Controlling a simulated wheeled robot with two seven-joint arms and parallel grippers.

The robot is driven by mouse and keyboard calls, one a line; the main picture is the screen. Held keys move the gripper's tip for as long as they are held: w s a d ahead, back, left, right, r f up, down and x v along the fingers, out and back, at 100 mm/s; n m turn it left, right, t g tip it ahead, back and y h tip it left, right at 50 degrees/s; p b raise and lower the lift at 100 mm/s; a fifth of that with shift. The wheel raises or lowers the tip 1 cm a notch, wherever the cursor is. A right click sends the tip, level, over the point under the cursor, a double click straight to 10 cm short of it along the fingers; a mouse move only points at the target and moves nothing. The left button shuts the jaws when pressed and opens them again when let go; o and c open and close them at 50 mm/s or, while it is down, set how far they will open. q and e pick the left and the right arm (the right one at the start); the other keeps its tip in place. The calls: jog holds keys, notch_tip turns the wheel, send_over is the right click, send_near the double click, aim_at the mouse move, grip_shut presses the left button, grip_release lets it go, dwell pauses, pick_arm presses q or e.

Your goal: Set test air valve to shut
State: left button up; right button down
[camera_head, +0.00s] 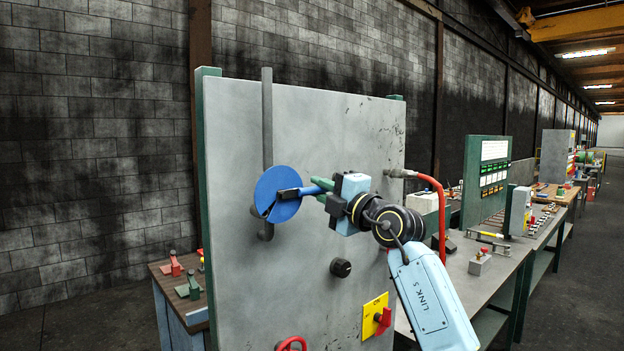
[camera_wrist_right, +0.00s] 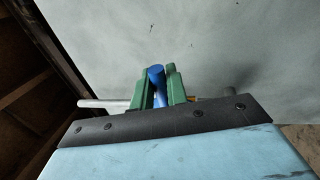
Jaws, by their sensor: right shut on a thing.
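The air valve is a blue disc (camera_head: 270,187) on a vertical grey pipe (camera_head: 267,120) at the left part of a large grey panel (camera_head: 340,115). Its lever has a dark hub end (camera_head: 289,193) and a blue handle (camera_head: 322,184) that points right, roughly level and across the pipe. My right gripper (camera_head: 325,193) comes from the right, and its green fingers are shut on the blue handle. In the right wrist view the handle's round blue end (camera_wrist_right: 156,73) stands between the green fingers (camera_wrist_right: 158,88). Any valve markings are too small to read. My left gripper is not in view.
Below on the panel are a black knob (camera_head: 341,267), a yellow plate with a red switch (camera_head: 376,317) and a red handwheel (camera_head: 291,344). A red hose (camera_head: 441,210) hangs off the panel's right side, near my right arm. Benches with equipment stretch away right.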

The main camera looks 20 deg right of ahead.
jog(key=shift+f, duration=0.2)
dwell(0.3)
jog(key=c, duration=1.5)
grip_release()
jog(key=shift+o, duration=0.2)
jog(key=b+v, duration=0.3)
jog(key=v, duration=1)
jog(key=shift+s, duration=0.25)
